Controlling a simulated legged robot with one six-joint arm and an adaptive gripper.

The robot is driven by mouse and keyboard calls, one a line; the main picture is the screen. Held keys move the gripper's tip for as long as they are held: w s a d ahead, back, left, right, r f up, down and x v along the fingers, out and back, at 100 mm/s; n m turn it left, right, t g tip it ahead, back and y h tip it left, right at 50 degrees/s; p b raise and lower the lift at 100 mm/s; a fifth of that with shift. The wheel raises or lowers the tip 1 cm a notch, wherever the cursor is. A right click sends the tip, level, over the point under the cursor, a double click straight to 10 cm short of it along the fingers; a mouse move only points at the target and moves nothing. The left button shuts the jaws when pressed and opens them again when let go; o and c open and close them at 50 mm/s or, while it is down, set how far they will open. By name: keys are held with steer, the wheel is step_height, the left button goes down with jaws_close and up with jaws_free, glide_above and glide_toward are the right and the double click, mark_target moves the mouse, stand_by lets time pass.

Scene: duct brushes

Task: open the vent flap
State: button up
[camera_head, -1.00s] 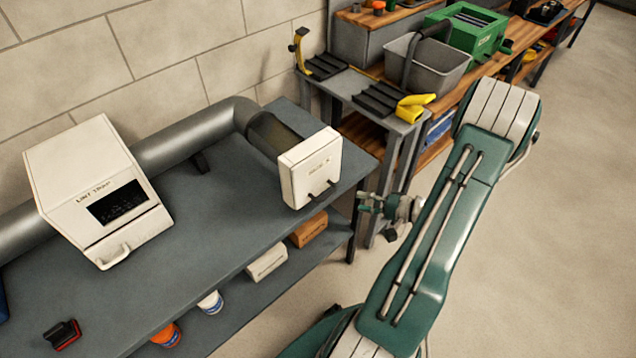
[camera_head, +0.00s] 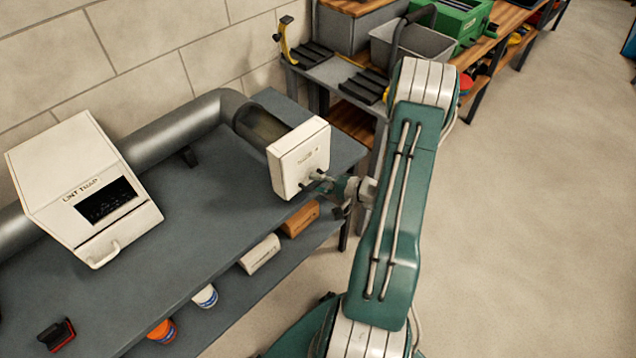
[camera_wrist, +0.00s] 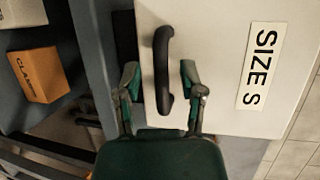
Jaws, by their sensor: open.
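The vent flap (camera_head: 300,157) is a cream, square cover on the end of a grey duct (camera_head: 180,130) above the bench. In the wrist view the flap (camera_wrist: 210,70) carries a "SIZE S" label (camera_wrist: 259,65) and a black bar handle (camera_wrist: 162,70). The flap looks shut. My gripper (camera_head: 322,180) is at the flap's lower front, close to the handle. In the wrist view my gripper (camera_wrist: 160,80) is open, with one finger on each side of the handle. I cannot tell whether either finger touches it.
A cream lint trap box (camera_head: 85,190) sits on the grey bench (camera_head: 190,235) at left. Boxes (camera_head: 260,253) and rolls (camera_head: 205,296) lie on the shelf below. A side table with black racks (camera_head: 365,85) stands behind my arm. The floor at right is clear.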

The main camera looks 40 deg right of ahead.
steer(key=shift+c, duration=0.3)
jaws_close()
steer(key=shift+s, duration=0.15)
